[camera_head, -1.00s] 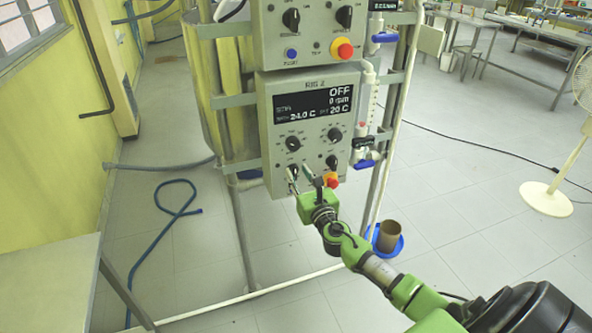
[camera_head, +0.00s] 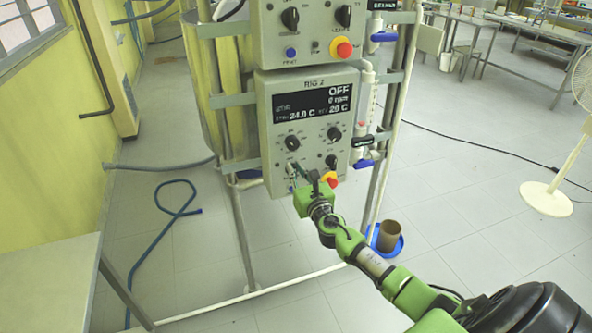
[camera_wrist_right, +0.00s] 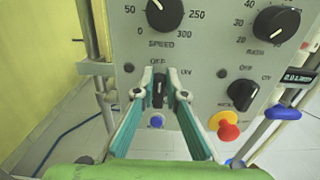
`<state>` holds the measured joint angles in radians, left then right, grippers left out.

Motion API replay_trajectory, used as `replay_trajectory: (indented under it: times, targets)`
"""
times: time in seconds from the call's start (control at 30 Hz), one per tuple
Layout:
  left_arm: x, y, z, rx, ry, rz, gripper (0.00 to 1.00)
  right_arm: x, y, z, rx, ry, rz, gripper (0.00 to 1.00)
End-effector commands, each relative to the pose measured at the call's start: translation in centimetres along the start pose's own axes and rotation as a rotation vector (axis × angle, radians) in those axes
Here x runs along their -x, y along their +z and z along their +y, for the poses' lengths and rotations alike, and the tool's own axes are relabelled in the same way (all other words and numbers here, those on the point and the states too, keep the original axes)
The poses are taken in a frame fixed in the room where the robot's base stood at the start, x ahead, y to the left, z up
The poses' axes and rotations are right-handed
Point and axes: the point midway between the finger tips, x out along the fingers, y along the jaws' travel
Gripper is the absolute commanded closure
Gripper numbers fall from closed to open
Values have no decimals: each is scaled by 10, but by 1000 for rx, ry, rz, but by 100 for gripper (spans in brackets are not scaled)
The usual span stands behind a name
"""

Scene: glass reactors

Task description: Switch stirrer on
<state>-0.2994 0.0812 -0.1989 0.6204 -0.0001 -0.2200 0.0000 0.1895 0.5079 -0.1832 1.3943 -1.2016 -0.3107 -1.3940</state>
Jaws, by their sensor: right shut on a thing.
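The control box (camera_head: 350,84) labelled RIG 2 hangs on the reactor frame. Its display (camera_head: 312,103) reads OFF and 0 rpm. In the right wrist view, a small black OFF/ON knob (camera_wrist_right: 158,90) sits below the speed knob (camera_wrist_right: 164,14) and stands upright, toward OFF. My right gripper (camera_head: 300,177) reaches up to the box's lower left. In the wrist view its two fingers (camera_wrist_right: 159,80) are shut on the OFF/ON knob from both sides. In the head view, the gripper partly hides this knob. My left gripper is not in view.
Right of the held knob are a second black knob (camera_wrist_right: 243,94) and a red button with a yellow collar (camera_wrist_right: 227,126). Another control box (camera_head: 305,30) hangs above. Blue-handled valves (camera_head: 363,164) line the right side. A blue hose (camera_head: 170,228) lies on the floor.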

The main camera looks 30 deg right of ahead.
Motion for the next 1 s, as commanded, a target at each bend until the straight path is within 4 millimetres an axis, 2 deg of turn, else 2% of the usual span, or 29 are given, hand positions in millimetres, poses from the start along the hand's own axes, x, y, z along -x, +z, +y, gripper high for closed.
replay_trajectory:
  times: [0.37,1.0]
  targets:
    - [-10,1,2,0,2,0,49,-2,3,-6,-177,-2,-9,100]
    - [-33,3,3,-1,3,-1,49,-2,0,-19,-763,1,-14,100]
